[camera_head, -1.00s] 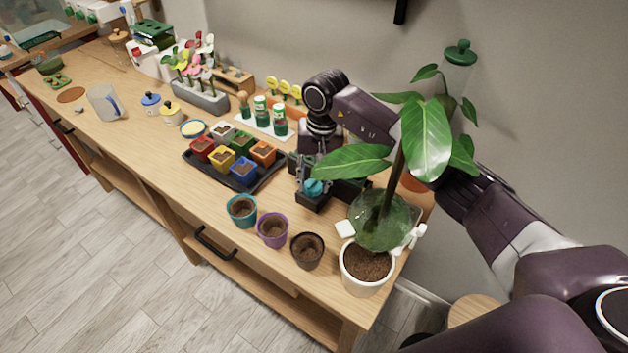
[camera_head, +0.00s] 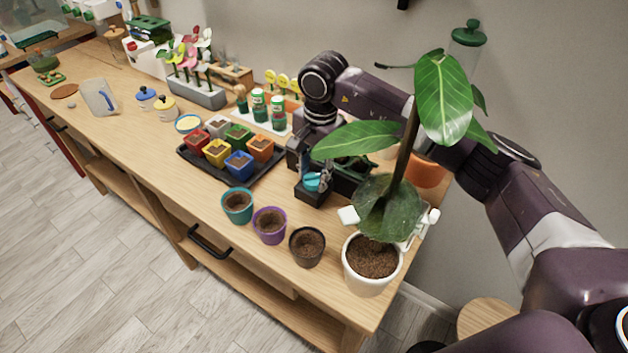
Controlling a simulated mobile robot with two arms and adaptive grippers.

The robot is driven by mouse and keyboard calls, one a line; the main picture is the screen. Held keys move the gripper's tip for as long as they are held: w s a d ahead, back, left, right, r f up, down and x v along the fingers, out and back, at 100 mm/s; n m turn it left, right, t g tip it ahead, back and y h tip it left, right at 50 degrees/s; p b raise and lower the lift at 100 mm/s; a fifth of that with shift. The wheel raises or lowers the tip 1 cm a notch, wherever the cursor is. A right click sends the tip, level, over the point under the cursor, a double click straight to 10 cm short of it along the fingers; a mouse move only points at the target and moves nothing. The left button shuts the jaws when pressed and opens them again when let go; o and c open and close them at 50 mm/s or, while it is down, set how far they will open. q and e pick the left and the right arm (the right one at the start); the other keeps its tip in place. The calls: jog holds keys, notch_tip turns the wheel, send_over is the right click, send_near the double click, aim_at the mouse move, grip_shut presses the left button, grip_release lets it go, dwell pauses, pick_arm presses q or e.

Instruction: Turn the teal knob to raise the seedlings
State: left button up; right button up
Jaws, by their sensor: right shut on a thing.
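The teal knob (camera_head: 312,182) sits on a small black base (camera_head: 312,196) near the middle of the bench. My right gripper (camera_head: 314,173) points down from above and is shut on the teal knob, with its fingers around it. A dark planter box (camera_head: 349,181) is just right of the knob. Some green shows at its top, but a big leaf hides most of it, so I cannot make out the seedlings or their height. My left gripper is not in view.
A tall leafy plant in a white pot (camera_head: 371,282) stands close in front of my right arm. Teal, purple and black pots (camera_head: 307,258) line the front edge. A black tray (camera_head: 232,182) of coloured pots is to the left. The bench's left front is clear.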

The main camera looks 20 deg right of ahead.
jog(key=m+b, duration=0.3)
jog(key=m, duration=0.2)
jog(key=shift+f+m+h, duration=0.1)
jog(key=shift+m+h, duration=0.2)
jog(key=shift+a+m+b, duration=0.1)
jog(key=shift+m+b, duration=0.7)
jog(key=shift+m, duration=1.4)
jog(key=o, duration=0.9)
